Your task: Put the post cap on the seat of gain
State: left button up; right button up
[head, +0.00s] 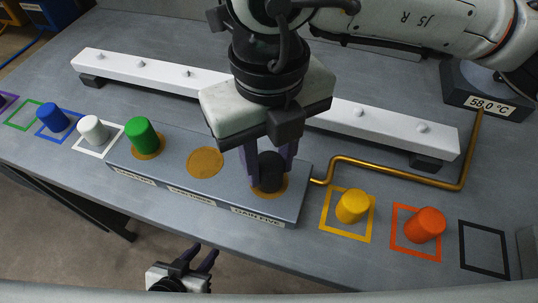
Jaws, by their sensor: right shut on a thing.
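A grey block (182,183) has round orange seats and front labels; the right label (257,217) seems to read "GAIN FIVE", the other two are too small to read surely. My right gripper (269,168), pointing down, is shut on a black cap (269,181). The cap is upright at the right seat (284,190), whose orange shows around its foot; I cannot tell if it touches. The middle seat (205,162) is bare. A green cap (142,135) stands on the left seat. My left gripper (203,258) is open and empty, beyond the table's front edge.
Blue (52,117), white (93,130), yellow (352,206) and orange (424,225) caps stand in coloured outlines. The black outline (484,248) is empty. A white rail (390,123) runs behind the block. A brass pipe (400,175) joins it to a display box (490,98).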

aim_at(269, 161)
jog(key=shift+f, duration=0.15)
jog(key=o, duration=1)
jog(key=shift+o, duration=0.2)
jog(key=shift+r, duration=0.4)
notch_tip(269, 161, up, 12)
jog(key=shift+f, duration=0.15)
